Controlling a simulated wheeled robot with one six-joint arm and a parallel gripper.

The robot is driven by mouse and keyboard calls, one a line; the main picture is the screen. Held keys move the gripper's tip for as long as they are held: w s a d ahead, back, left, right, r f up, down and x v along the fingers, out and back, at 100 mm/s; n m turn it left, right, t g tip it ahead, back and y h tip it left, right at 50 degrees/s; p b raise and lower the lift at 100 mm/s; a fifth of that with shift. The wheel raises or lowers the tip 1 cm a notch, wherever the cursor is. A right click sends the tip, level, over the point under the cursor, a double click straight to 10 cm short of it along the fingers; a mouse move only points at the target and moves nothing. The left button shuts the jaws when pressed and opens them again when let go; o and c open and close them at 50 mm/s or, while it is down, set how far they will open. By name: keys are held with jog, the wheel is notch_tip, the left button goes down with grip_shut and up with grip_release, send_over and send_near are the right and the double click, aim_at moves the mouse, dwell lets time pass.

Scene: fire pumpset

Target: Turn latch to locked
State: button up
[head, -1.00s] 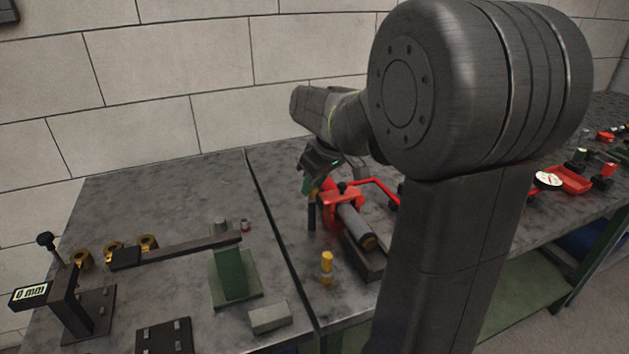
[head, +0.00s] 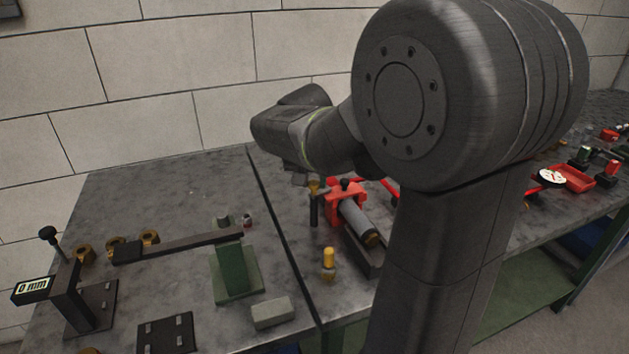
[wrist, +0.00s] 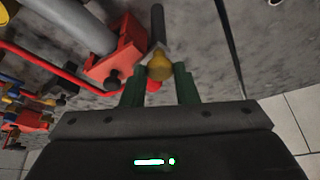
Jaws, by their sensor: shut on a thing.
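A brass-coloured knob (wrist: 160,66) sits between the green fingertips of my gripper (wrist: 160,70) in the wrist view, and the gripper is shut on it. The knob joins a small grey piece beside a dark upright post (wrist: 157,20). In the head view the post (head: 314,210) stands left of a red clamp body (head: 342,191) holding a grey cylinder (head: 356,222). The red clamp body (wrist: 118,55) is left of the knob in the wrist view. My arm hides the fingers in the head view. I cannot tell which way the latch points.
A yellow-topped fitting (head: 328,262) stands in front of the post. A green stand (head: 235,272) with a dark bar is to the left, with a grey block (head: 272,313) nearby. A red tube (wrist: 45,62) runs beside the clamp. The back left bench top is clear.

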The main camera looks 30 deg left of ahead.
jog(key=shift+a+m+h+b, duration=0.15)
jog(key=shift+m+h+b, duration=0.35)
jog(key=shift+m, duration=1.1)
jog(key=o, duration=1)
jog(key=v, duration=0.7)
jog(key=p+v, duration=0.1)
jog(key=v, duration=0.6)
jog(key=shift+s+a+f, duration=0.1)
jog(key=shift+s+a, duration=0.1)
jog(key=shift+a, duration=0.05)
